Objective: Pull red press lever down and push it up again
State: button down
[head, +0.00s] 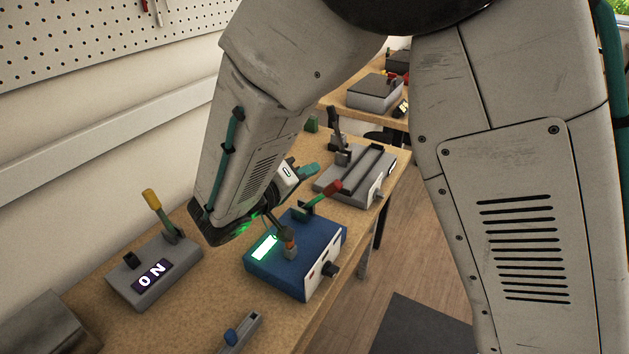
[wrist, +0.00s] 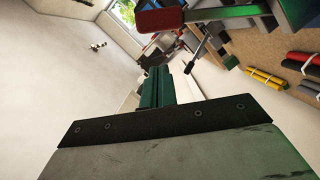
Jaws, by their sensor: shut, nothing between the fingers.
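The red press lever (head: 328,189) has a red grip on a green shaft and stands on a blue box with a lit screen (head: 292,268). Its grip slants up and to the right in the head view. In the wrist view the red grip (wrist: 160,20) lies across the top, with the green shaft running to the right. My gripper (head: 309,170) shows as teal fingers just behind and above the red grip in the head view. The fingers (wrist: 156,86) are shut and empty in the wrist view, and the grip appears apart from them.
A grey box reading ON with a yellow-handled lever (head: 152,200) stands to the left. A grey device with a black lever (head: 338,140) stands behind. A small device with a blue knob (head: 231,337) is at the front. Open floor (head: 400,260) lies to the right.

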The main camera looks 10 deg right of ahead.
jog(key=v, duration=1)
jog(key=shift+r, duration=0.25)
jog(key=shift+w, duration=0.15)
jog(key=s+d+n+g+y, duration=0.45)
jog(key=s+d+g, duration=0.5)
jog(key=d, duration=0.35)
jog(key=s+d+r+m+y, duration=0.2)
jog(key=s+d+r+y, duration=0.1)
jog(key=s+d+y, duration=0.1)
jog(key=s+d+r+m+t+y, duration=0.1)
jog(key=s+d+r+m+y, duration=0.2)
jog(key=s+d, duration=0.4)
jog(key=shift+d+r+m+y, duration=0.35)
jog(key=shift+d+y, duration=0.4)
jog(key=shift+d, duration=0.3)
